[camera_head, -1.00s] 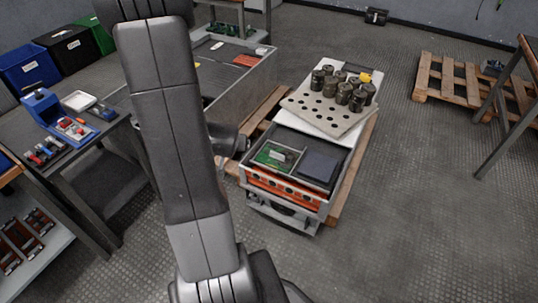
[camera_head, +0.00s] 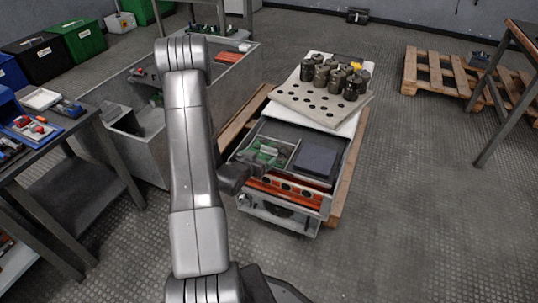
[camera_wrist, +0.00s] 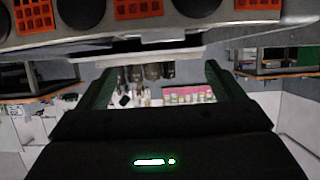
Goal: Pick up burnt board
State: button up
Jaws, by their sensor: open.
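The green circuit board (camera_head: 256,158) lies in the left compartment of the open tray at the front of the capacitor unit. My gripper (camera_head: 268,152) is at that compartment and partly covers the board. In the wrist view my gripper (camera_wrist: 158,78) shows two dark fingers spread apart, with nothing clearly held between them. I cannot tell there whether the fingers touch the board. Burn marks cannot be made out.
A dark flat panel (camera_head: 316,159) fills the right compartment. Behind it, several dark cylinders (camera_head: 351,86) stand on a perforated plate (camera_head: 299,98). The unit's orange-slotted front (camera_head: 291,187) shows below.

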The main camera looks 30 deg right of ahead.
aim_at(269, 148)
jog(key=x, duration=0.4)
jog(key=shift+w+d+f+b, duration=0.1)
jog(key=shift+f+b, duration=0.05)
jog(key=shift+b, duration=0.15)
jog(key=b+x, duration=0.1)
jog(key=x, duration=0.4)
jog(key=shift+w+f+b, duration=0.15)
jog(key=shift+w+b, duration=0.05)
jog(key=shift+b, duration=0.15)
jog(key=c, duration=1.1)
jog(key=shift+c, duration=0.2)
